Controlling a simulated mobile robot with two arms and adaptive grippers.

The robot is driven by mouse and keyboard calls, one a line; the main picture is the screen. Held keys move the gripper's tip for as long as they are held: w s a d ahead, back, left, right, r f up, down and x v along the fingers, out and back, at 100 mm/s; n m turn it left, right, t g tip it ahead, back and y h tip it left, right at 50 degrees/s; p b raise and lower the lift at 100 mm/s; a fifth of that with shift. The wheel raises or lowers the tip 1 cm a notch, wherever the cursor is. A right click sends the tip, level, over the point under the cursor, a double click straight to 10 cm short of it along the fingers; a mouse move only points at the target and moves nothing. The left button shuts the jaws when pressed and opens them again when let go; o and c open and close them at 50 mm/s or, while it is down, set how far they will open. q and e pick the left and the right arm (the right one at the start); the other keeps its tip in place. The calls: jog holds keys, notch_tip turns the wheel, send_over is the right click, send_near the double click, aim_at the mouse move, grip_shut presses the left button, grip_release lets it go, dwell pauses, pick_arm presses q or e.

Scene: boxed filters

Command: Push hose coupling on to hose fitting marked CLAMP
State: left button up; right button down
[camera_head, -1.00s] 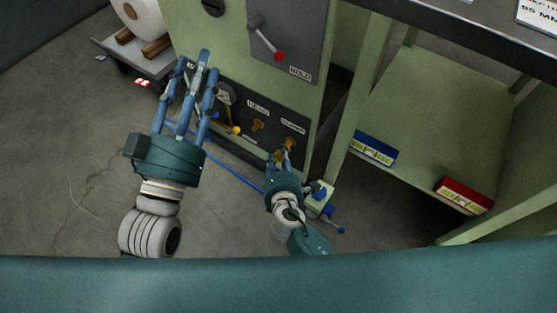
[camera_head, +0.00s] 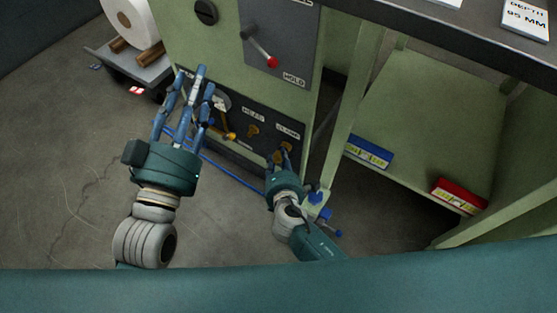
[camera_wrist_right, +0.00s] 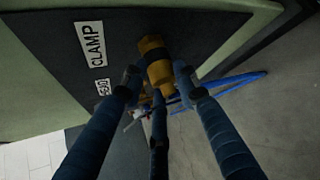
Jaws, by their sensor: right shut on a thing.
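The CLAMP label (camera_head: 287,131) is on the dark lower panel, and it also shows in the right wrist view (camera_wrist_right: 90,44). The brass fitting (camera_wrist_right: 151,44) sticks out beside it. My right gripper (camera_head: 283,154) is at this fitting, its fingers closed around a brass coupling (camera_wrist_right: 160,73). Coupling and fitting are in line and look end to end; I cannot tell whether they are pushed together. Blue hose (camera_wrist_right: 235,83) shows behind the fingers. My left gripper (camera_head: 190,80) is open and empty, fingers spread, in front of the panel's left part.
A second brass fitting (camera_head: 253,131) sits under the HEAD label. A red-knobbed lever (camera_head: 260,52) is above. A blue box (camera_head: 369,152) and a red box (camera_head: 459,196) lie on the lower shelf at right. A roll on a cart (camera_head: 137,22) stands at left.

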jog(key=shift+w+d+r, duration=0.1)
jog(key=c, duration=1.2)
grip_release()
jog(key=v, duration=1.2)
